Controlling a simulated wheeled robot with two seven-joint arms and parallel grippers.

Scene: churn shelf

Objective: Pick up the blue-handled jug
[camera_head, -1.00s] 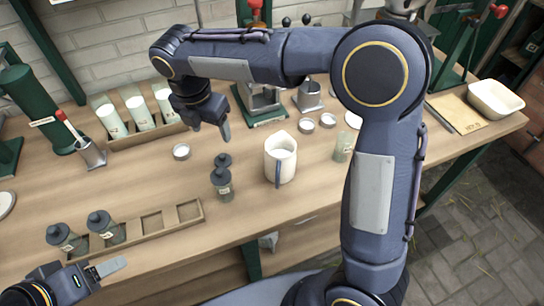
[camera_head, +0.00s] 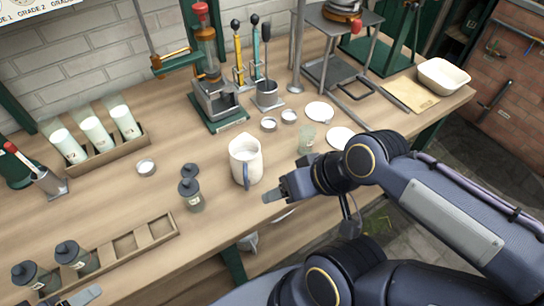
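The blue-handled jug (camera_head: 252,166) stands upright on the wooden bench near its front edge, cream-white and open at the top. Its blue handle (camera_head: 246,174) faces the front. My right gripper (camera_head: 272,191) is just right of and in front of the jug, pointing left, with a small gap seen between them. It holds nothing that I can see; its finger spacing is unclear from this angle. My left gripper (camera_head: 84,297) shows only partly at the bottom left edge, far from the jug, and its opening is not clear.
A wooden rack (camera_head: 155,244) with lidded jars lies at front left. A greenish glass (camera_head: 306,139) and small white dishes (camera_head: 269,124) are behind right. A green-based press (camera_head: 218,108) stands behind.

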